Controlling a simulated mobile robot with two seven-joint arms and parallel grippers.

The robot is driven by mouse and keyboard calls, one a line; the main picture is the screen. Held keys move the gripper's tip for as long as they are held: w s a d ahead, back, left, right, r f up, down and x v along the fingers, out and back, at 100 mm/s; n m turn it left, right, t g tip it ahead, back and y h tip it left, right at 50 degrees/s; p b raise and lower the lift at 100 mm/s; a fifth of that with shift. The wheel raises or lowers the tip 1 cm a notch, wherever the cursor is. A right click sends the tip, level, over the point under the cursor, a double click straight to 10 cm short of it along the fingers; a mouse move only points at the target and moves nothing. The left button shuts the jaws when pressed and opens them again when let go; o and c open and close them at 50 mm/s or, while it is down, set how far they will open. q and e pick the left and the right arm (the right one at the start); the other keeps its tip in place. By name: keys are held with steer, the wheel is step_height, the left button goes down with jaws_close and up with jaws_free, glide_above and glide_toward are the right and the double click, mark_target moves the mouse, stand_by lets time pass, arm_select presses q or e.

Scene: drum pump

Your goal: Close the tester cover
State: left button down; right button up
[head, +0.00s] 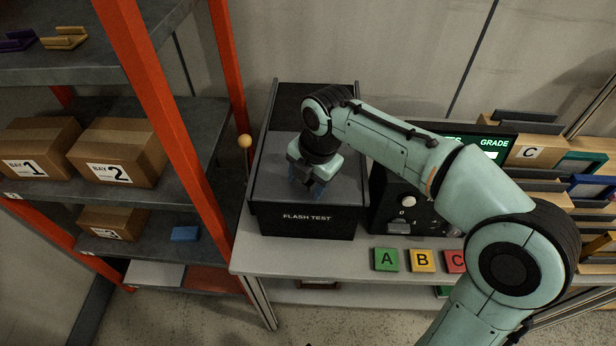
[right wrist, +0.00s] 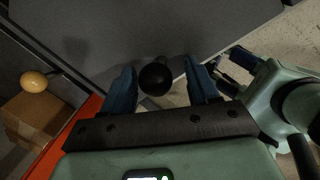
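The tester is a dark box labelled FLASH TEST (head: 307,218), standing on the light bench. Its grey cover (head: 268,180) lies flat over the front part of the box top, with a darker section behind it. I cannot tell whether it is fully shut. My right gripper (head: 312,190) points down over the cover near its front edge. In the right wrist view, its blue fingers (right wrist: 160,92) are apart, with a round black knob (right wrist: 155,78) between them. A gap shows on the knob's right side. The cover (right wrist: 150,30) fills the top of that view. My left gripper is not in view.
A control box with a knob (head: 408,202) and a lit screen stands right of the tester. Green A (head: 386,259), yellow B (head: 422,260) and red C tiles lie in front. An orange-posted shelf (head: 185,130) with cartons is at left. An orange ball (head: 244,141) is beside the tester.

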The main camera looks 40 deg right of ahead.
steer(key=shift+w+d+r, duration=0.1)
steer(key=shift+r, duration=0.05)
step_height(320, 180, up, 13)
steer(key=s+p, duration=0.2)
steer(key=shift+s+d+p, duration=0.3)
steer(key=shift+p, duration=0.1)
stand_by(0.4)
